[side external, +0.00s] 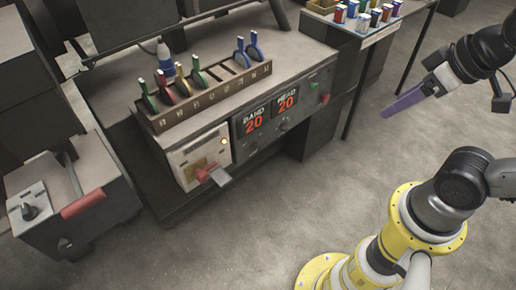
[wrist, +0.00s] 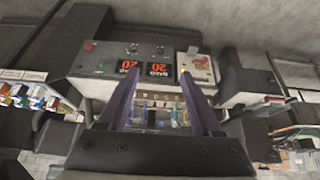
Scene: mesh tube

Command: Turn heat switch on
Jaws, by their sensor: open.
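A dark control panel (side external: 270,131) forms the bench front, with two red "20" displays, apparently labelled BAND (side external: 254,123) and HEAD (side external: 286,102). A small dark knob sits below each: one under BAND (side external: 252,148), one under HEAD (side external: 284,126). A green button (side external: 314,86) and red knob (side external: 325,99) are at its right end. I cannot read which control is the heat switch, nor its position. In the wrist view the panel (wrist: 115,50) appears upside down.
A rack (side external: 205,97) of coloured-handled tools stands on the bench above. A grey unit (side external: 66,205) with a knob stands far left. Small coloured boxes (side external: 365,18) sit at back right. Floor before the panel is clear.

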